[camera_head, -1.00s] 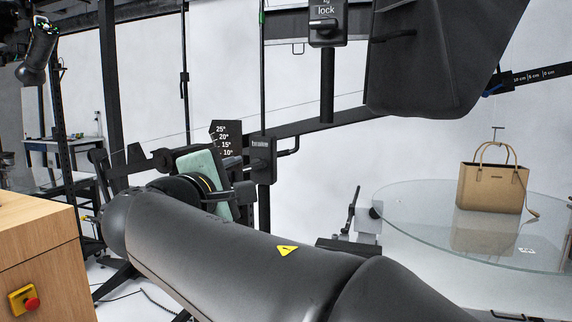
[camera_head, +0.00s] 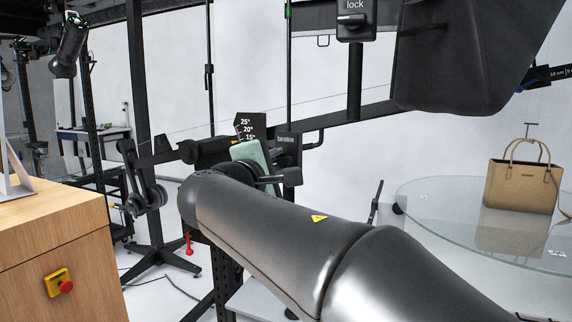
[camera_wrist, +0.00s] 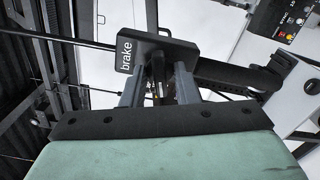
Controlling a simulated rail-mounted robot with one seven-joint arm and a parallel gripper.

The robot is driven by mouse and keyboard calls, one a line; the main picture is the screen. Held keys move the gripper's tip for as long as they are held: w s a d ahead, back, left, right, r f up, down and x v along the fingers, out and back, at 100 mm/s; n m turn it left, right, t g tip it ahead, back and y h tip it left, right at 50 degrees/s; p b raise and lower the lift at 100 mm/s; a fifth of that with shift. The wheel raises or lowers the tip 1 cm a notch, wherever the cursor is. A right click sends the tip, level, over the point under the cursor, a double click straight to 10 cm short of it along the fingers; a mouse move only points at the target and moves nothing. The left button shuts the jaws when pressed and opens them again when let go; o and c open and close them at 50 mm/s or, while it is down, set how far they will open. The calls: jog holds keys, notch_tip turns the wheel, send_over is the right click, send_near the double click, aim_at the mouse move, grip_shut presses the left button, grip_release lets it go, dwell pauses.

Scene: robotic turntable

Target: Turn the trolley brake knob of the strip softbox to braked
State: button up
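The black brake box (camera_head: 289,142) is on the strip softbox's stand, below the dark softbox (camera_head: 460,60). Its "brake" label (camera_wrist: 125,55) shows sideways in the wrist view. My gripper (camera_wrist: 158,85) points at this box, and its two grey fingers are apart. A dark narrow part, which looks like the brake knob (camera_wrist: 157,76), shows between them; I cannot tell whether either finger touches it. In the head view, my green gripper body (camera_head: 249,151) is just left of the box, and my forearm hides part of it. The knob's setting is not readable.
A similar "lock" box (camera_head: 355,22) is above on the stand. An angle scale plate (camera_head: 250,126) is behind my gripper. The glass turntable (camera_head: 430,215) with a tan handbag (camera_head: 522,187) is at right. A wooden cabinet (camera_head: 60,245) is at lower left.

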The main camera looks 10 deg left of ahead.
jog(key=m+b, duration=0.1)
jog(key=b, duration=0.1)
jog(key=shift+f+b, duration=0.3)
jog(key=shift+f, duration=0.1)
jog(key=m+b, duration=0.2)
jog(key=b, duration=0.1)
jog(key=shift+r+m, duration=0.3)
jog(key=shift+o, duration=0.2)
jog(key=shift+r, duration=0.1)
jog(key=o, duration=0.6)
jog(key=shift+s, duration=0.15)
